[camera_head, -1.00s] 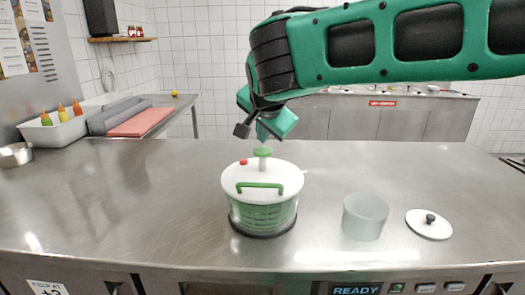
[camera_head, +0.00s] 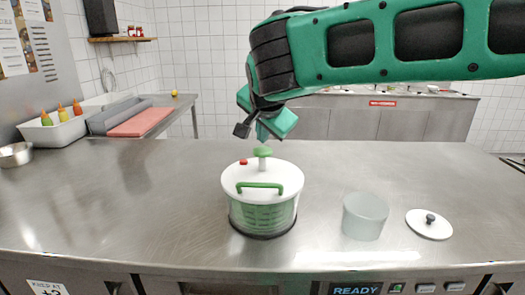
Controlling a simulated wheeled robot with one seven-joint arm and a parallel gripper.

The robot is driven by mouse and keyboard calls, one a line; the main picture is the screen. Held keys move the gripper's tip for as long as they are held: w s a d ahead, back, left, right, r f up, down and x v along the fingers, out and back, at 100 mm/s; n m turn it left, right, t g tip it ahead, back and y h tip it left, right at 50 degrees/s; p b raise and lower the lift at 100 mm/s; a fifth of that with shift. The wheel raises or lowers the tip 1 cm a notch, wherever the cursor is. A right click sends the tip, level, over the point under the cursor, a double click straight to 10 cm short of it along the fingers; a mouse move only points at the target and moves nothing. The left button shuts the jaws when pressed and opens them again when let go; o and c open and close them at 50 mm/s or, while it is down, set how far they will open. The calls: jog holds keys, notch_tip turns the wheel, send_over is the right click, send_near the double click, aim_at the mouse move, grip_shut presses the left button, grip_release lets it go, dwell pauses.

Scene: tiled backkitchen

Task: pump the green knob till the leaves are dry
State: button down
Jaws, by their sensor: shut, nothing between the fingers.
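The salad spinner (camera_head: 262,214) stands upright on the steel counter, with a white lid (camera_head: 280,179), a clear bowl and a green basket showing inside. The green knob (camera_head: 263,152) stands up on a short white stem at the middle of the lid. A green handle (camera_head: 260,186) and a small red button (camera_head: 243,161) are also on the lid. Any leaves inside cannot be made out. My gripper (camera_head: 264,136) is shut and empty, pointing down just above the knob. I cannot tell whether it touches the knob.
A frosted empty-looking tub (camera_head: 364,217) and a white round lid with a black knob (camera_head: 429,224) stand to the right. A metal bowl (camera_head: 15,155) and a bin of sauce bottles (camera_head: 55,128) are at the far left. The counter (camera_head: 130,205) left of the spinner is clear.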

aim_at(263, 150)
jog(key=shift+s+f, duration=0.1)
jog(key=shift+f, duration=2.05)
dwell(2.6)
dwell(0.3)
jog(key=shift+r, duration=2.2)
jog(key=shift+r, duration=2.5)
